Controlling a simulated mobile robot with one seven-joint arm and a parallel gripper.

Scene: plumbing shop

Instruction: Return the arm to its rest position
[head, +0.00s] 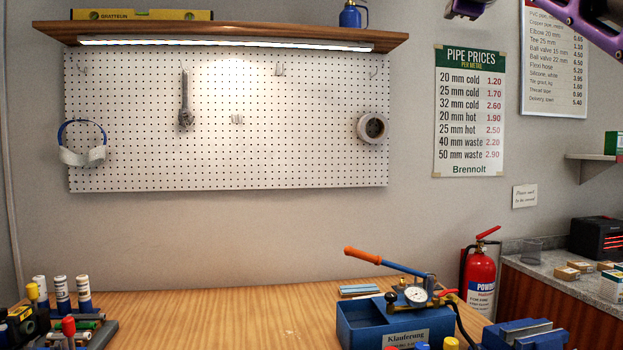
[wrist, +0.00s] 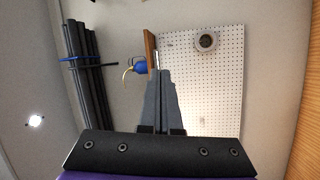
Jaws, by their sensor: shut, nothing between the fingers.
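My gripper (wrist: 161,74) shows in the wrist view with its two grey fingers pressed together and nothing between them. It is raised in free air, with the pegboard (wrist: 222,105) behind it in that tilted view. In the head view only purple and dark parts of my arm show at the top right edge, high above the workbench (head: 230,310). I cannot make out the fingers there.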

